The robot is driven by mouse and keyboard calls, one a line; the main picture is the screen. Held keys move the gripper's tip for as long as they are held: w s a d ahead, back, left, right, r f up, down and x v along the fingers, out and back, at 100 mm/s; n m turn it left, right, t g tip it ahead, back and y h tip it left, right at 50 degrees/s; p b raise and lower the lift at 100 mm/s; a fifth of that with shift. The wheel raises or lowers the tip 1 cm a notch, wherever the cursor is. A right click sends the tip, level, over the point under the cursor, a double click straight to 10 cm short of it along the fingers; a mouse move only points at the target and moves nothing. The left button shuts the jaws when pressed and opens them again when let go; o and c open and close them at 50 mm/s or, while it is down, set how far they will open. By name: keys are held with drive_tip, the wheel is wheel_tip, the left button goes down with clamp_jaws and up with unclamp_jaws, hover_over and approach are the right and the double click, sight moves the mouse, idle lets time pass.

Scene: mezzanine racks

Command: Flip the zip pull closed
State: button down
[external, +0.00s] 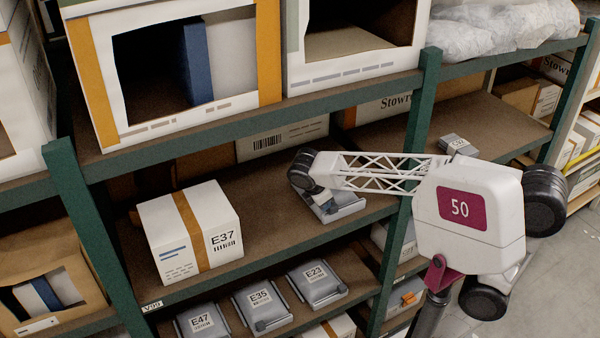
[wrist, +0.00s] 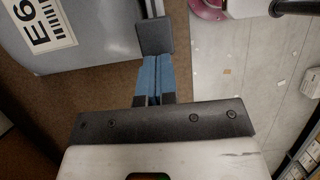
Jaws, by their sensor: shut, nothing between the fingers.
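A grey case (external: 345,208) lies on the middle shelf, partly hidden behind my arm. In the wrist view the same case (wrist: 95,60) fills the upper left, with a white label beginning "E6". My gripper (external: 324,205) is low at the case's near left part. In the wrist view its blue fingers (wrist: 154,62) are together, with nothing between them. A dark square piece (wrist: 154,35) shows at the fingertips, beside the case's edge.
A white box marked E37 (external: 190,232) stands left on the same shelf (external: 270,225). Grey cases marked E47, E35 and E23 (external: 315,283) lie on the shelf below. A green upright (external: 420,110) rises close behind my arm. Open boxes stand on the shelf above.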

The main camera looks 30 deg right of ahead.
drive_tip(key=shift+d, duration=5.3)
drive_tip(key=shift+a, duration=2)
drive_tip(key=v, duration=1)
drive_tip(key=s+d+f+m+t+y, duration=0.4)
drive_tip(key=s+d+f+m+t, duration=0.2)
drive_tip(key=s+d+f+m, duration=1)
drive_tip(key=w+f+m+g, duration=0.2)
drive_tip(key=w+f+g, duration=0.1)
drive_tip(key=f, duration=0.3)
drive_tip(key=shift+f, duration=0.35)
